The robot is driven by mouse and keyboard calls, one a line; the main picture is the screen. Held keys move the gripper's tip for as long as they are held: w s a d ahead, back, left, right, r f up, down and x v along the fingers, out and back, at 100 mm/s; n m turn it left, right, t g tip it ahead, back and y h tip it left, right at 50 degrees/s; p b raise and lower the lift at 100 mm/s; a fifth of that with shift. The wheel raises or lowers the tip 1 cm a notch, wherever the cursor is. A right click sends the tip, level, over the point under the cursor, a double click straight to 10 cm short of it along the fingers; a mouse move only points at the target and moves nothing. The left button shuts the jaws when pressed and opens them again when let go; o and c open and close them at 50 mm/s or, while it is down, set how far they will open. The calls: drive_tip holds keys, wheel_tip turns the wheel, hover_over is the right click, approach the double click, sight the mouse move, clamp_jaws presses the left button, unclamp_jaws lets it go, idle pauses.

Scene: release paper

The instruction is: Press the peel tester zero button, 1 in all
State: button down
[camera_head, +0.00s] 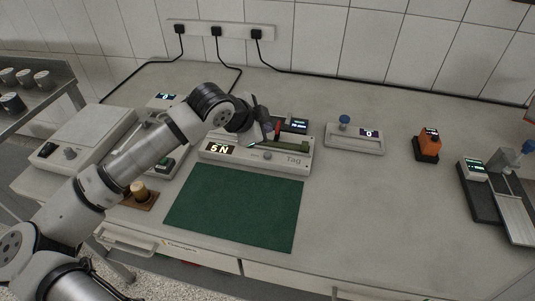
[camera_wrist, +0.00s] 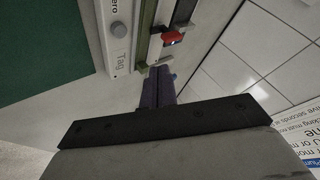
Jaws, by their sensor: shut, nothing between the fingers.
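The peel tester (camera_head: 240,163) is a pale, low device with a lit display reading "5 N", a small round front button and a "Tag" label. In the wrist view the tester's front face (camera_wrist: 118,50) shows at the upper left, with a round grey button (camera_wrist: 116,30) beside lettering that ends in "ero". The same button (camera_head: 268,156) is small in the head view. My gripper (camera_head: 273,131) is over the back part of the tester, apart from the button. Its dark fingers (camera_wrist: 160,78) are shut and empty, near a red clip (camera_wrist: 172,37) on the tester's rail.
A green mat (camera_head: 235,210) lies in front of the tester. A device with a blue knob (camera_head: 355,141) and an orange device (camera_head: 428,148) stand to the right. A pale scale-like device (camera_head: 90,137) is at the left.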

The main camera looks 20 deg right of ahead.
wheel_tip(320, 180, down, 4)
drive_tip(key=shift+f+b, duration=0.25)
drive_tip(key=shift+b, duration=0.5)
drive_tip(key=shift+f+b, duration=0.85)
drive_tip(key=shift+b, duration=0.2)
drive_tip(key=shift+f+b, duration=0.95)
drive_tip(key=shift+b, duration=0.75)
idle(1.1)
drive_tip(key=shift+r, duration=1)
drive_tip(key=shift+r+p, duration=1)
drive_tip(key=shift+r, duration=1.45)
drive_tip(key=shift+r, duration=0.1)
